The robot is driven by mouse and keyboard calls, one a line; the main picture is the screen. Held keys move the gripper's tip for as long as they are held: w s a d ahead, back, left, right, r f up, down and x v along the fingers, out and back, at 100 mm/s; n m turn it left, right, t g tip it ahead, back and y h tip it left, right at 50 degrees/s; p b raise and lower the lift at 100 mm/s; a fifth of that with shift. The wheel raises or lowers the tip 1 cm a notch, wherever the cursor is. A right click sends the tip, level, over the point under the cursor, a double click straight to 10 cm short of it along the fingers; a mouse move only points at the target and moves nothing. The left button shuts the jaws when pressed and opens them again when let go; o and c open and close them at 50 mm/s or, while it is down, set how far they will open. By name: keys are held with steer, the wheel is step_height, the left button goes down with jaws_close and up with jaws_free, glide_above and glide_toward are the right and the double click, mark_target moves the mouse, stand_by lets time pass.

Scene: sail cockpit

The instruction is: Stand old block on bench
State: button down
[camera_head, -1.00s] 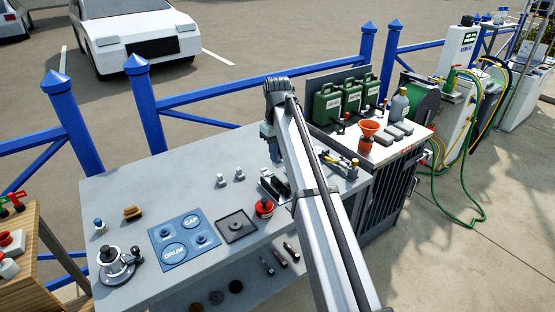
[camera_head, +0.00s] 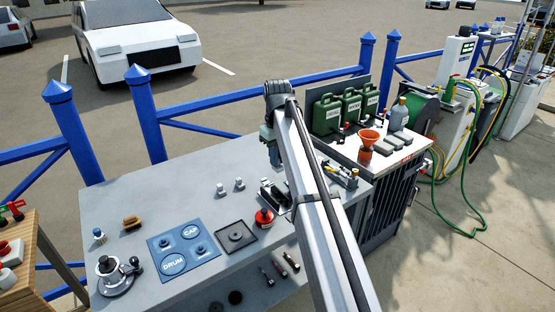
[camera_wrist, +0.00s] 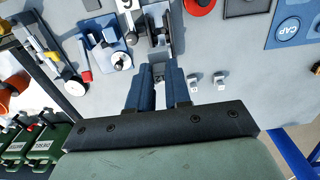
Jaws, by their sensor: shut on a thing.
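My gripper (camera_wrist: 163,75) points down over the grey bench (camera_head: 200,197) with its two blue fingers close together. They are shut on a grey metal part of the dark block (camera_wrist: 156,22), which shows just beyond the fingertips in the wrist view. In the head view the dark block (camera_head: 273,192) shows beside my arm, at the bench's right-hand part. My arm hides part of it and the fingertips there. I cannot tell whether the block touches the bench.
Beside the block is a blue-grey fixture (camera_wrist: 108,48) with a red-handled part. A red round piece (camera_head: 264,217), a dark square tray (camera_head: 236,236), a blue mat (camera_head: 183,248) and a winch (camera_head: 116,275) lie leftward. Two small metal pieces (camera_wrist: 206,80) stand near the fingers. Bare bench lies behind the mat.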

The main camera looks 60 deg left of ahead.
steer(key=shift+r, duration=0.5)
steer(key=shift+a, duration=0.1)
